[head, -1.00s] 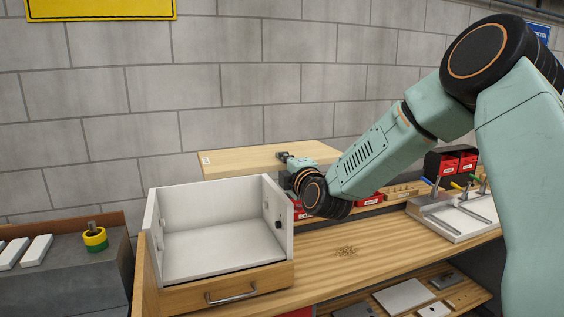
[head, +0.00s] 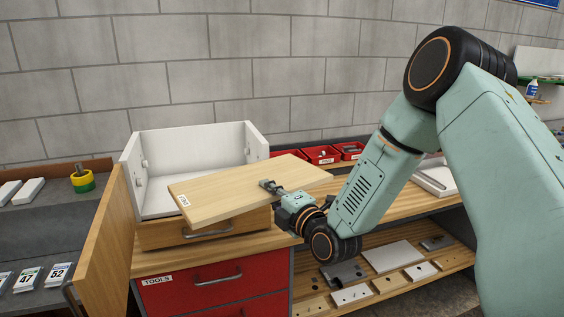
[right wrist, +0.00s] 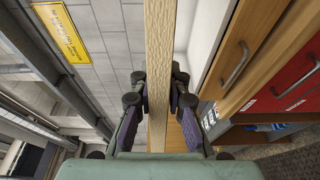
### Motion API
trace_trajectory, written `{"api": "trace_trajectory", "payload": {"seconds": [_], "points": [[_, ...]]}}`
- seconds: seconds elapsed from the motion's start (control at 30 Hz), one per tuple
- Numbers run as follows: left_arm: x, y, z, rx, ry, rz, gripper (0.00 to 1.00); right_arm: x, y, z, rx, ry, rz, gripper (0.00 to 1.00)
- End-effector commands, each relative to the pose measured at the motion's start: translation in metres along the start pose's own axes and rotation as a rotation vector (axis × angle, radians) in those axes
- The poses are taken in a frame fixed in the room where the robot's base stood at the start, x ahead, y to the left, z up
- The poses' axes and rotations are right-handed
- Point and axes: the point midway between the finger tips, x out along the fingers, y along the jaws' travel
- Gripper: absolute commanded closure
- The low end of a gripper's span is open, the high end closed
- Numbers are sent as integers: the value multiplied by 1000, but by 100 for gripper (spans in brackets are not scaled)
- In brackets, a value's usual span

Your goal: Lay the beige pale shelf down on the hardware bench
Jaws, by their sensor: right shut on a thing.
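The beige pale shelf (head: 235,189) is a flat wooden board with a small white label at its left end. It is held roughly level in front of the white open box on the bench, and hides part of that box and the drawer below. My right gripper (head: 271,186) is shut on the shelf's near edge. In the right wrist view the shelf (right wrist: 158,60) stands edge-on between the two fingers of the gripper (right wrist: 158,100). The hardware bench (head: 390,206) has a wooden top, visible to the right. My left gripper is out of view.
A white open box (head: 190,150) stands on the bench over a wooden drawer. Red bins (head: 322,154) line the back. A red tool drawer (head: 205,285) and a lower shelf with plates (head: 393,256) are below. A grey surface with a green-yellow roll (head: 82,181) is left.

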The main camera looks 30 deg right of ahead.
Motion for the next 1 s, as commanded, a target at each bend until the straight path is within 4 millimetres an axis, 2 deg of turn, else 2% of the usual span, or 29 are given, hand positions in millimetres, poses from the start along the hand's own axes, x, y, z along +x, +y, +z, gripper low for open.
{"api": "trace_trajectory", "payload": {"seconds": [0.03,0.1,0.3,0.5,0.7,0.83,1.0], "points": [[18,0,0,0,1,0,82,-7,-28,-11,-1,32,1,100],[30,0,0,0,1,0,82,-17,-53,-26,-1,75,1,100],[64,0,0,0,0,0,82,-52,-115,-66,0,193,1,100],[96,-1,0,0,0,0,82,-92,-167,-101,2,299,3,100],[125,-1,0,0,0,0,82,-132,-208,-129,2,386,2,100],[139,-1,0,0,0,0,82,-153,-223,-141,2,425,4,100],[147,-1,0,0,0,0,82,-169,-232,-150,1,453,8,100]]}}
